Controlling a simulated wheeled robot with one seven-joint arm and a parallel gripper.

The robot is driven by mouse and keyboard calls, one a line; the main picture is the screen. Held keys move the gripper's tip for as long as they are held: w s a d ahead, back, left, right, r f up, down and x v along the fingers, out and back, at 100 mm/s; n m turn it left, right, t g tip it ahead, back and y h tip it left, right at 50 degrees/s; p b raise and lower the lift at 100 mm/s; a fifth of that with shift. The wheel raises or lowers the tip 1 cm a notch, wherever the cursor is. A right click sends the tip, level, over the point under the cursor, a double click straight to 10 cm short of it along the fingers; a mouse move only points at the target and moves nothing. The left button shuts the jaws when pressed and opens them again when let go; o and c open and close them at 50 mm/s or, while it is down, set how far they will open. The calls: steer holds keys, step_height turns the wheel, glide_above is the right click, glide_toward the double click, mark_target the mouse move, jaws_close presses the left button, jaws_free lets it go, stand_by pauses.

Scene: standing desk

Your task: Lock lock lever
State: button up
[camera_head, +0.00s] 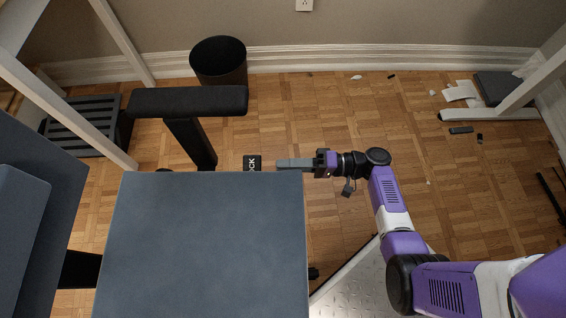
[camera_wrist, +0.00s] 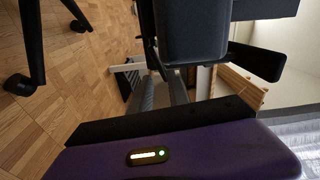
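The lock lever (camera_head: 252,163) is a small black paddle with white "LOCK" lettering. It sticks out beyond the far edge of the blue-grey chair seat (camera_head: 205,245) in the head view. My gripper (camera_head: 280,164) is just right of the lever, its grey fingers pointing left at it, with a small gap seeming to lie between them. From above the fingers overlap into one bar, so their opening does not show. In the wrist view the grey fingers (camera_wrist: 172,92) reach toward dark chair parts. I cannot make out the lever's lettering there.
A black armrest (camera_head: 188,101) stands beyond the seat, left of the lever. The chair back (camera_head: 35,215) is at the left. A black bin (camera_head: 218,60) stands by the wall. The wooden floor right of the lever is mostly clear, with small litter further off.

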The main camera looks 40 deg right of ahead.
steer(key=shift+m+t+h, duration=0.4)
steer(key=shift+m+t, duration=0.1)
steer(key=shift+t, duration=0.3)
steer(key=w+d+b, duration=0.1)
steer(key=w+d+f, duration=0.1)
steer(key=d+b, duration=0.1)
steer(key=d, duration=0.1)
steer(key=shift+w+f+b, duration=0.3)
steer(key=shift+w+b, duration=0.05)
steer(key=shift+w, duration=0.05)
jaws_close()
step_height(320, 180, down, 7)
steer(key=s+m+g+y+b, duration=0.15)
steer(key=m+y+b, duration=0.25)
steer(key=m, duration=0.9)
steer(key=w+a+r+p, duration=0.2)
steer(key=w+a+r, duration=0.1)
steer(key=a+r, duration=0.3)
steer(key=shift+w+a+r, duration=0.15)
steer(key=shift+a, duration=1)
